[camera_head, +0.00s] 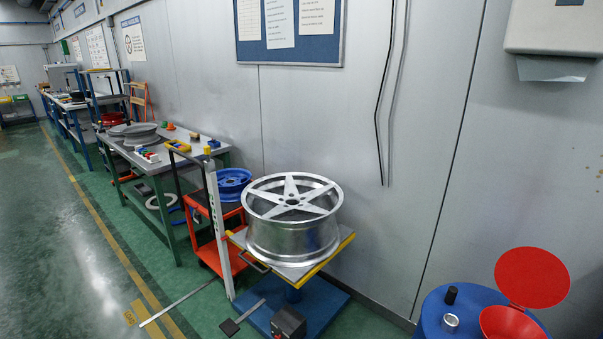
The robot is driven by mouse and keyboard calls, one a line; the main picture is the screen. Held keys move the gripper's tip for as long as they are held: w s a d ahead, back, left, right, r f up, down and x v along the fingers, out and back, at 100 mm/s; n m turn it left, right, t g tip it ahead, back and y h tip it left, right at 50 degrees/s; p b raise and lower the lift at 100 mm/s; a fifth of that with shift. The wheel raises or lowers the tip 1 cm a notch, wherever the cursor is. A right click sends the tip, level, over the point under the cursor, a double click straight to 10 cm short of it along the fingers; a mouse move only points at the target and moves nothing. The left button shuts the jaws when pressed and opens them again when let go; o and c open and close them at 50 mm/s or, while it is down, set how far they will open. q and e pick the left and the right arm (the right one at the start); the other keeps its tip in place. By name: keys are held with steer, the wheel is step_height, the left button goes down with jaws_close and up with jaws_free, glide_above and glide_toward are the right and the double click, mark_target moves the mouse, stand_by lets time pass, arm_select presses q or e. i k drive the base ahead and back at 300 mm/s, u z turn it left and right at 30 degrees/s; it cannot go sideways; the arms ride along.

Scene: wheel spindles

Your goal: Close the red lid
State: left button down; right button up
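The red lid (533,277) is a round disc at the lower right. It stands open, raised above a red funnel-like opening (508,323) on top of a blue drum (436,315). The lower part of the drum and the funnel is cut off by the picture's bottom edge. Neither of my grippers shows in the head view.
A silver wheel rim (292,219) rests on a yellow-edged lift table (338,250) left of the drum. A black cap (451,295) and a silver cap (450,322) stand on the drum. A grey wall is behind. Open green floor lies left.

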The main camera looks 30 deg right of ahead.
mark_target(533, 278)
steer(key=i, duration=1.9)
steer(key=z, duration=3.55)
